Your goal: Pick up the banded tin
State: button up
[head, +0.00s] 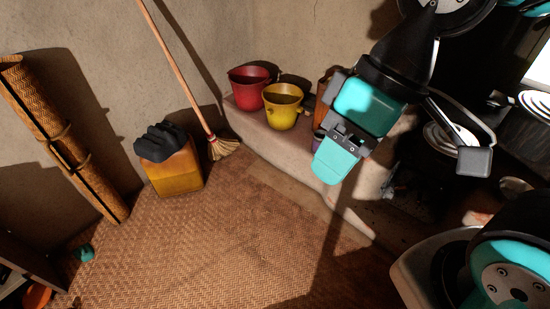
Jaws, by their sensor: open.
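My gripper (338,160), teal and grey, hangs from the upper right, tilted down to the left over the edge of the mud ledge (282,140). Its jaws are open; the view shows them nearly edge-on, and I see nothing held. An orange-brown upright container (322,92) stands on the ledge just left of and behind my gripper, which hides much of it. It may be the banded tin, but I cannot make out bands. A small purple patch (317,141) shows below it beside the fingers; I cannot tell what it is.
A red bucket (248,92) and a yellow bucket (283,108) stand left on the ledge. A broom (190,85) leans on the wall by a yellow jerrycan (173,173). A rolled mat (55,135) leans far left. Dark stove shelves (535,120) are right. The woven floor (220,235) is mostly clear.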

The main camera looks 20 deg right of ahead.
aim_at(319, 136)
jog(key=u, duration=0.75)
jog(key=i, duration=1.7)
jog(key=z, duration=0.5)
jog(key=i, duration=0.65)
jog(key=z, duration=1.35)
jog(key=i, duration=0.65)
jog(key=z, duration=0.7)
